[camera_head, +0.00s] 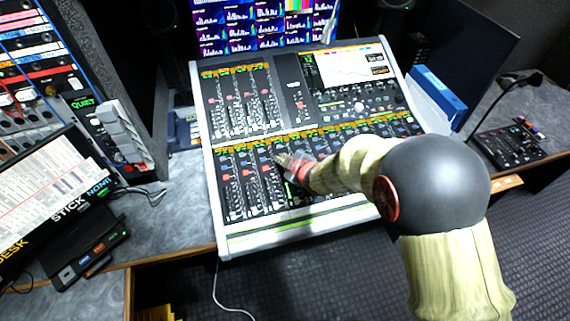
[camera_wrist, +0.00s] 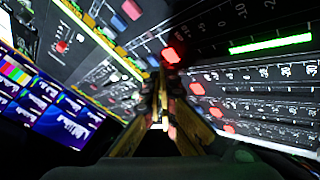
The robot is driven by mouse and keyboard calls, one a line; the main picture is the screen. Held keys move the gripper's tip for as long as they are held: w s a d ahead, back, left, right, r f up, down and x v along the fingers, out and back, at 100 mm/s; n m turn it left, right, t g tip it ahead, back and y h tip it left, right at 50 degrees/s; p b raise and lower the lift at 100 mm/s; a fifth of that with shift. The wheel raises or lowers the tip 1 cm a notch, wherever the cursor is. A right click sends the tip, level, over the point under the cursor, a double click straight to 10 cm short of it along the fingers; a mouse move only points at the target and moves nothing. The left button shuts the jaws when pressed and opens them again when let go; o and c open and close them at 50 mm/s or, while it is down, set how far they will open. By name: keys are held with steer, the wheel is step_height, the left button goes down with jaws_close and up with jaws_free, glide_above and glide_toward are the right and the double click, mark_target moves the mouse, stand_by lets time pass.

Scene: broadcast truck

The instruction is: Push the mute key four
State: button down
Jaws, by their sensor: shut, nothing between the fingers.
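The mixing console (camera_head: 290,228) stands on the desk, with rows of faders and small coloured keys. My gripper (camera_head: 284,160) is shut and empty, low over the lower fader bank, around its middle. In the wrist view the closed fingertips (camera_wrist: 161,78) point at the panel, just below a red lit key (camera_wrist: 172,55). More red keys (camera_wrist: 197,88) run in a line to the right of the fingers. I cannot tell which key is mute four, nor whether the fingertips touch the panel. My gripper and arm hide part of the lower bank.
A screen with meters (camera_head: 250,28) stands behind the console. A blue binder (camera_head: 438,95) is to its right, and a small black control box (camera_head: 507,143) lies farther right. A patch rack (camera_head: 35,75) and a black panel with printed sheets (camera_head: 50,190) are at the left.

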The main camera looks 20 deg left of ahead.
steer(key=shift+f+b, duration=0.45)
stand_by(0.6)
steer(key=shift+s+r+p, duration=0.1)
steer(key=shift+r+p, duration=0.45)
steer(key=shift+r, duration=0.4)
steer(key=r+p, duration=0.1)
steer(key=r, duration=0.1)
steer(key=r+p, duration=0.1)
steer(key=r, duration=0.1)
steer(key=r+p, duration=0.2)
steer(key=shift+s+d, duration=0.3)
steer(key=shift+s, duration=0.05)
steer(key=shift+f, duration=0.1)
